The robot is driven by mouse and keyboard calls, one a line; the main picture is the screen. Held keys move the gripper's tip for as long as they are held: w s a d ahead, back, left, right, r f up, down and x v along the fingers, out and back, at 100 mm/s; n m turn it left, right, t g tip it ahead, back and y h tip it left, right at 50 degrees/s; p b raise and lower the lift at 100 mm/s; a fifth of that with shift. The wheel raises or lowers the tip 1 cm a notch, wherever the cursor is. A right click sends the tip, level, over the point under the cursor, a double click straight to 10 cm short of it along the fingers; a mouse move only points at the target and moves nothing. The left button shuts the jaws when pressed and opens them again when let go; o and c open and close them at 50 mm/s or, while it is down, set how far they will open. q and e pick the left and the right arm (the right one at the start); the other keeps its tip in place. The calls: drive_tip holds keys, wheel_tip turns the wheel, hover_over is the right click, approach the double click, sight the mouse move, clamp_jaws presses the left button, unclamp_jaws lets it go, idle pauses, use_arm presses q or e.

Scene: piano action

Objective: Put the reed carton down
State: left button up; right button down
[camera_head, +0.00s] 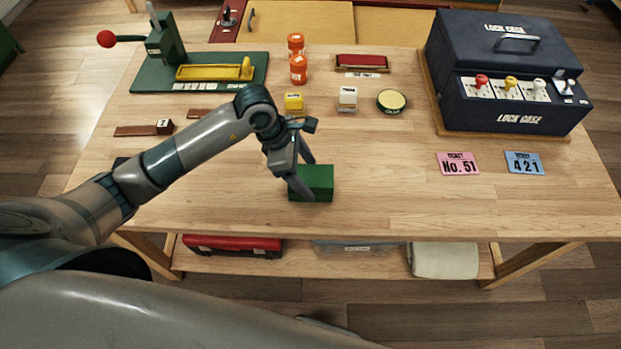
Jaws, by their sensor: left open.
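The reed carton seems to be the green box (318,183), which rests on the wooden table (390,208) near its front edge; no label on it can be read. My left gripper (305,180) is open at the left end of the green box, with its fingers pointing down. One finger is in front of the box and the other is behind its upper left part. Whether the fingers touch the box cannot be told. My right gripper is not in view.
Orange bottles (298,68), a yellow block (294,102), a white block (347,98) and a round tin (391,101) stand behind. A dark lock case (510,75) is at right, with pink (458,163) and blue (524,162) tickets before it. A green press (165,45) is back left.

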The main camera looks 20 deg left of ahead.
use_arm(q)
drive_tip(key=b+v, duration=0.2)
drive_tip(key=v, duration=0.7)
drive_tip(key=shift+f, duration=0.1)
idle(0.5)
